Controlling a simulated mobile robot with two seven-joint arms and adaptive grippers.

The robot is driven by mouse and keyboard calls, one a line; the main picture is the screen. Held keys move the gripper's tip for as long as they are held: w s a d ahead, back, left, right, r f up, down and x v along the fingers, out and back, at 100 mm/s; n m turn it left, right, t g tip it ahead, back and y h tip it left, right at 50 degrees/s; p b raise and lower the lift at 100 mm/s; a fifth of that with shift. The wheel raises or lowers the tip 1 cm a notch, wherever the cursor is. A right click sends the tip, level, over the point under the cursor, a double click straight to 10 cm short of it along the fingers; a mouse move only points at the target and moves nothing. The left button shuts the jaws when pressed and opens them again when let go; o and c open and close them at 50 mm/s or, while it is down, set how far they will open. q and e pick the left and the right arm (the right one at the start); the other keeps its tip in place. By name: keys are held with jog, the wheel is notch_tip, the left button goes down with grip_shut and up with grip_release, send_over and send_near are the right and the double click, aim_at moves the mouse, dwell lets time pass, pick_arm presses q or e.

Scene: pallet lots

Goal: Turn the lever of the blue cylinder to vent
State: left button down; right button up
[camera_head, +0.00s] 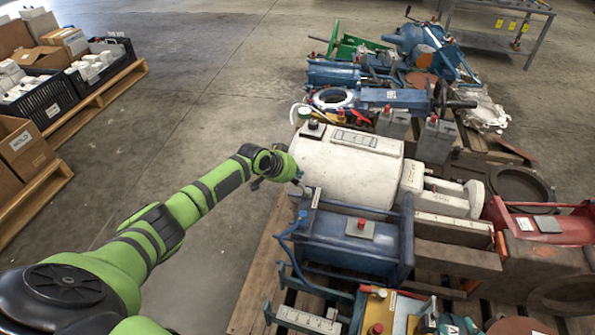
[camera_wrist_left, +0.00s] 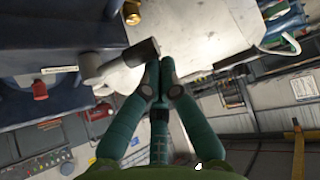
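The blue cylinder (camera_head: 340,232) lies on the pallet in front of the white cylinder (camera_head: 345,165). A blue body, probably this cylinder, fills the upper left of the left wrist view (camera_wrist_left: 60,25). In the head view my left gripper (camera_head: 292,176) is at the cylinders' left ends. My right gripper is out of view.
Several blue machines (camera_head: 400,98) crowd the pallet behind. A red unit (camera_head: 545,232) lies to the right. A teal frame (camera_head: 305,318) is in front. Crates (camera_head: 48,102) and boxes stand on pallets at the left. The floor (camera_head: 190,110) between is clear.

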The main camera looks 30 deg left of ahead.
pick_arm(q)
jog(key=shift+s+n+p, duration=0.1)
jog(key=shift+n+p, duration=0.2)
jog(key=shift+p, duration=0.35)
jog(key=shift+s+y, duration=0.1)
jog(key=shift+y, duration=0.2)
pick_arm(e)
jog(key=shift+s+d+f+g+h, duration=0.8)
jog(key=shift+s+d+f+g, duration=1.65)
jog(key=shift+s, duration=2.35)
pick_arm(q)
jog(key=shift+p, duration=0.5)
jog(key=shift+s+a+n+p, duration=0.15)
jog(key=shift+n+p, duration=0.25)
jog(key=shift+p, duration=0.2)
jog(key=p, duration=0.1)
jog(key=n+y+p, duration=0.1)
jog(key=shift+s+r+p, duration=0.15)
jog(key=shift+s+p, duration=0.1)
jog(key=shift+p, duration=0.1)
jog(key=shift+s+a+n+y+p, duration=0.15)
jog(key=shift+s+n+y+p, duration=0.7)
jog(key=shift+p, duration=1.35)
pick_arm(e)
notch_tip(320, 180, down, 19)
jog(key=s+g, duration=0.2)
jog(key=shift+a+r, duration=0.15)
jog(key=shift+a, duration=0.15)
